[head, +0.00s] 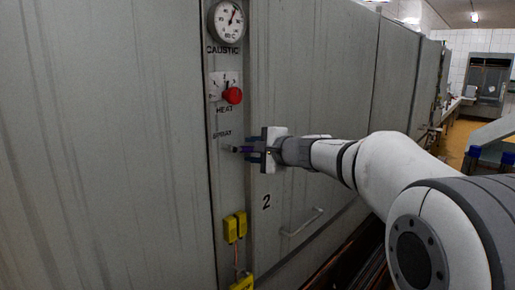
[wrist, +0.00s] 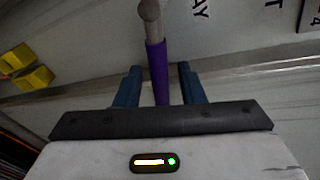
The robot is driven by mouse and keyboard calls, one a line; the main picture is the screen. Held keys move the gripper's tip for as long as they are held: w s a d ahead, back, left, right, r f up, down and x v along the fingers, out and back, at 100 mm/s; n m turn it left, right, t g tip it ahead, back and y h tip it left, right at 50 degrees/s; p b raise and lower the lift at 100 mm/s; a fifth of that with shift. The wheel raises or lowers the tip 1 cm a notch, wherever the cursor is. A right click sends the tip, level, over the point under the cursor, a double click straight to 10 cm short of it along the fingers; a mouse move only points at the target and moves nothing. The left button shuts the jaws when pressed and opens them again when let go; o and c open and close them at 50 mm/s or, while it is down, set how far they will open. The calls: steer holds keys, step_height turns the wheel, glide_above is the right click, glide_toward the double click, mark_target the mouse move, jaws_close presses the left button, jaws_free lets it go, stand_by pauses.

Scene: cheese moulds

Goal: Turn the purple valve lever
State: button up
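The purple valve lever (wrist: 157,72) runs between the two blue fingers of my gripper (wrist: 158,85) in the wrist view. Gaps show on both sides of the lever, so the fingers are apart and not closed on it. The lever's grey base (wrist: 149,12) is at the top of that view. In the head view the lever (head: 244,149) sticks out of the grey panel beside the word SPRAY, and my gripper (head: 252,150) is around its outer end. Part of the lever is hidden by the gripper there.
Above the lever are a red knob (head: 233,96) marked HEAT and a round gauge (head: 229,20) marked CAUSTIC. Yellow boxes (head: 235,227) sit lower on the panel. A door handle (head: 302,222) is at the lower right. Grey cabinet doors stand on both sides.

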steer(key=shift+w+a, duration=0.25)
steer(key=shift+w, duration=0.05)
steer(key=shift+c, duration=0.5)
steer(key=shift+f, duration=0.1)
jaws_close()
